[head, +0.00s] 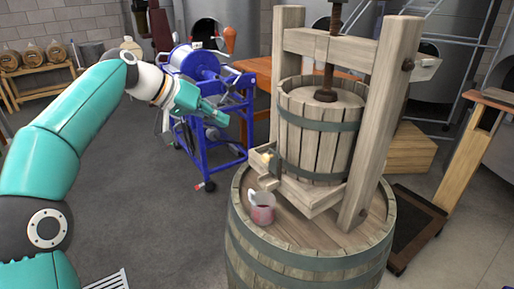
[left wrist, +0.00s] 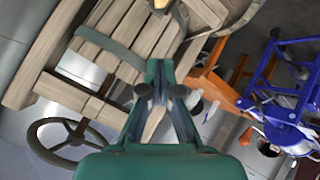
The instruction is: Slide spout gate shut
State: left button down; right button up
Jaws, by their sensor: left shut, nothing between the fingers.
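The wooden press (head: 392,75) stands on an upright barrel (head: 300,262). Its slatted basket (head: 310,140) sits over a wooden tray whose spout (head: 263,172) faces left. A small dark gate piece (head: 277,165) with a pale knob beside it shows at the spout; how far the gate is open is too small to tell. A pinkish mug (head: 262,208) stands on the barrel top below the spout. My left gripper (head: 221,117) is shut and empty, left of the basket and apart from the press. In the left wrist view its fingers (left wrist: 162,75) point toward the press woodwork. My right gripper is not in view.
A blue framed machine (head: 205,95) stands behind my left gripper, with an orange-brown table (head: 255,66) to its right. Steel tanks (head: 215,30) line the back. A dark handwheel (left wrist: 70,140) shows in the left wrist view.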

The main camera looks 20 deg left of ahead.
pick_arm(q)
jog(key=shift+w+f, duration=0.1)
jog(key=shift+w, duration=0.05)
send_over(270, 166)
jog(key=s+a, duration=0.3)
jog(key=s, duration=0.1)
jog(key=shift+f, duration=4.85)
jog(key=shift+w, duration=0.25)
jog(key=shift+b, duration=0.3)
notch_tip(270, 166, down, 4)
jog(key=b, duration=0.3)
jog(key=shift+r, duration=0.2)
